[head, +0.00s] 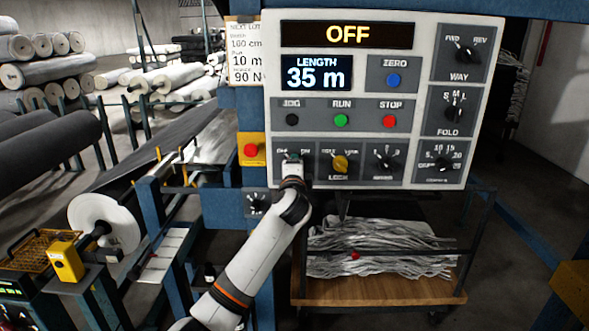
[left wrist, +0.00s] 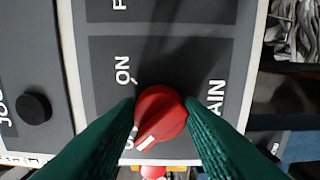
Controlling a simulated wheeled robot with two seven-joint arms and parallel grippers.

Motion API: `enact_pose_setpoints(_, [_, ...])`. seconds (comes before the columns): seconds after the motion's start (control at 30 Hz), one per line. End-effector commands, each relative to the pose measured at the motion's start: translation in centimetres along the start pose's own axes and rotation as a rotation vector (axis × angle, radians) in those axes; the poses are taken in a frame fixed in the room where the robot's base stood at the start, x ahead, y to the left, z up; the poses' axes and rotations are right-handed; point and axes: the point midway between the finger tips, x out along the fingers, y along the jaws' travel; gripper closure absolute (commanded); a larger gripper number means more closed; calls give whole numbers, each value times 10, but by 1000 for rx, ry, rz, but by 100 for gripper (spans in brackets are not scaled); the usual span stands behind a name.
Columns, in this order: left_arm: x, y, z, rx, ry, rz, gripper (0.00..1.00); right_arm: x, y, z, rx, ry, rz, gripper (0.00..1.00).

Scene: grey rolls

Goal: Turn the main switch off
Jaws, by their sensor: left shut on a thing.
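The main switch is a red knob (left wrist: 160,112) in the left wrist view, on a dark plate with the words ON and MAIN partly showing. My left gripper (left wrist: 162,108) is shut on the knob, with a green finger on each side. The knob's white mark points to the lower left, toward a label mostly hidden by a finger, away from ON. In the head view my left gripper (head: 293,157) is at the panel's lower left and hides the knob. The panel's top display (head: 348,34) reads OFF. My right gripper is not in view.
The control panel (head: 430,60) also carries a yellow lock knob (head: 340,163), several black knobs and a blue zero button (head: 393,80). A red button on a yellow box (head: 251,150) sits just left of my gripper. A cart with grey material (head: 380,245) stands below.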

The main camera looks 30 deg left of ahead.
Motion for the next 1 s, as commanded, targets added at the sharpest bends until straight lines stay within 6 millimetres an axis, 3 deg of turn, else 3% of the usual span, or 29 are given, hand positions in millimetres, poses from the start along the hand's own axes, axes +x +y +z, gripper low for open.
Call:
enact_pose_setpoints(0.23, [0, -1, 0, -3, 0, -2, 88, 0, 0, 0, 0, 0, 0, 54])
enact_pose_setpoints(0.27, [0, -1, 0, -3, 0, -2, 64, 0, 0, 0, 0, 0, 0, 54])
enact_pose_setpoints(0.4, [0, -1, 0, -2, 0, -2, 44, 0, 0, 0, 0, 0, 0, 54])
enact_pose_setpoints(0.77, [-5, -1, 0, 0, -1, 1, 44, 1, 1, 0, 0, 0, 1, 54])
enact_pose_setpoints(1.0, [-43, -3, 1, -1, -3, 0, 44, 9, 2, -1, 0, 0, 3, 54])
